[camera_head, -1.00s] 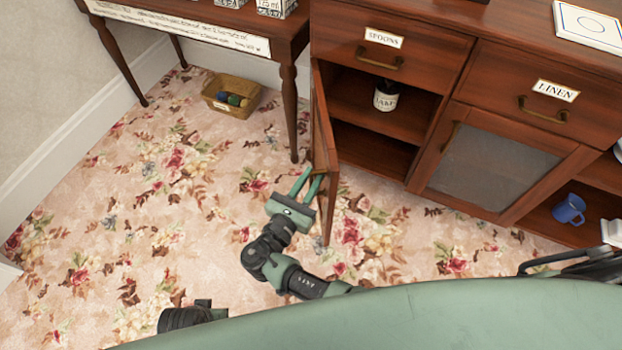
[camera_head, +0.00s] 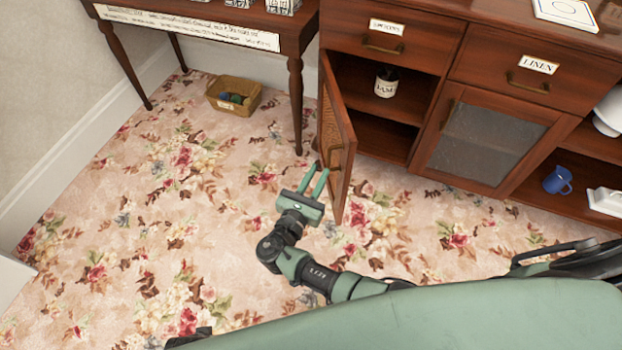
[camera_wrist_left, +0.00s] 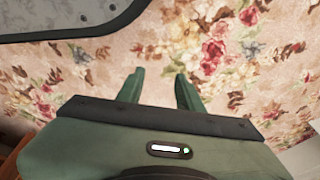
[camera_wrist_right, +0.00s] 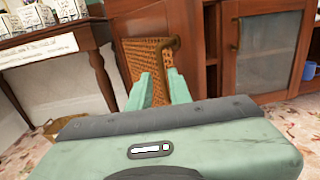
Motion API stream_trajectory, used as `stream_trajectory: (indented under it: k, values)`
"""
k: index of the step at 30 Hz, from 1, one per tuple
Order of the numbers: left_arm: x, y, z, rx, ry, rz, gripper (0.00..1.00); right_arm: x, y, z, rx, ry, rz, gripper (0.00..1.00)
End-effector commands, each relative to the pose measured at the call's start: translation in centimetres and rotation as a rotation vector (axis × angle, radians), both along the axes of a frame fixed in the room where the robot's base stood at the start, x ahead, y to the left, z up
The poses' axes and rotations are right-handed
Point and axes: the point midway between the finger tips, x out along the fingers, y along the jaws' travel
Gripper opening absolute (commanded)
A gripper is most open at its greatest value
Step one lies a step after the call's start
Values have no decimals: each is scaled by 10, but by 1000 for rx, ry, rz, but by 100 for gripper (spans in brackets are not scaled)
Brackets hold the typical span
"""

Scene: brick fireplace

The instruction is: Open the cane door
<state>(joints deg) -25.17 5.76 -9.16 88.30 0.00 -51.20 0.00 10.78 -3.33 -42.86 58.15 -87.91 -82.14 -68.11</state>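The cane door (camera_head: 334,130) of the wooden cabinet stands swung out from its left-hand hinge, with its woven face towards the left. In the right wrist view its cane panel (camera_wrist_right: 143,62) and brass handle (camera_wrist_right: 167,48) lie straight ahead. My right gripper (camera_head: 321,168) is at the door's outer face, beside the handle (camera_head: 335,149). Its fingers are apart, and the handle's bar shows in the gap between them; I cannot tell whether they touch it. My left gripper (camera_wrist_left: 158,82) is open and empty above the floral carpet.
The open compartment holds a labelled jar (camera_head: 386,83). A glazed door (camera_head: 487,143) to the right is closed. A side table (camera_head: 297,95) stands left of the cabinet, with a basket (camera_head: 233,95) under it. The carpet (camera_head: 150,220) on the left is clear.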

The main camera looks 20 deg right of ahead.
Motion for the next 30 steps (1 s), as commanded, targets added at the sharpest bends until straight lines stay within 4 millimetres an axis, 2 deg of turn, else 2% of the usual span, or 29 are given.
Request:
stream_trajectory:
  k: [12,13,15,17,20,24,27,30]
  values:
    - [-1,0,-2,0,0,-1,36,2,-5,0,0,0,-1,20]
    - [-1,0,-2,0,0,-1,36,2,-5,0,0,0,-1,17]
    - [-1,0,-2,0,1,-1,36,2,-6,-2,11,4,-5,0]
    - [-1,0,-3,1,2,-1,36,-1,-11,-11,52,17,-20,0]
    - [2,-1,0,-1,0,0,36,-11,-26,-45,227,62,-83,0]
    - [12,-3,18,-5,-16,2,36,-43,-45,-119,675,119,-262,0]
    - [17,-3,30,-4,-23,4,36,-69,-40,-165,1047,109,-429,0]
    - [21,-4,41,-4,-29,5,36,-86,-26,-190,1412,51,-608,0]
